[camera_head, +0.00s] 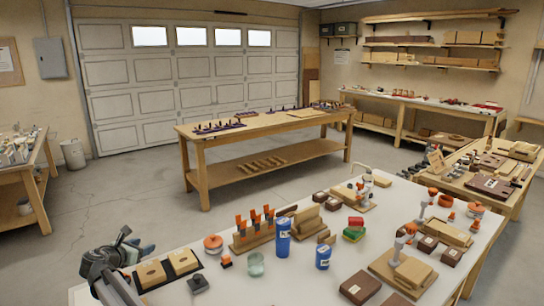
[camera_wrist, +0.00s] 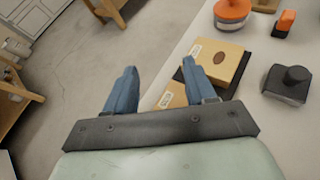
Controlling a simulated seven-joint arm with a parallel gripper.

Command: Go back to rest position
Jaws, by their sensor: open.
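My gripper (camera_head: 136,246) is at the left end of the white bench (camera_head: 240,291) in the head view. In the wrist view its two blue fingers (camera_wrist: 158,88) are spread apart with nothing between them. The fingers point over the bench's left edge, with the grey floor beyond. My arm stands at the lower left of the head view. The gripper is to the left of two tan boxes (camera_head: 152,274) in a dark tray and is not visibly touching them.
A black knobbed block (camera_head: 198,284), orange-topped round container (camera_head: 213,244), clear jar (camera_head: 256,264) and blue cans (camera_head: 283,238) stand right of the gripper. Several wooden blocks and tools fill the bench's right. Open floor (camera_head: 110,205) lies beyond the left edge.

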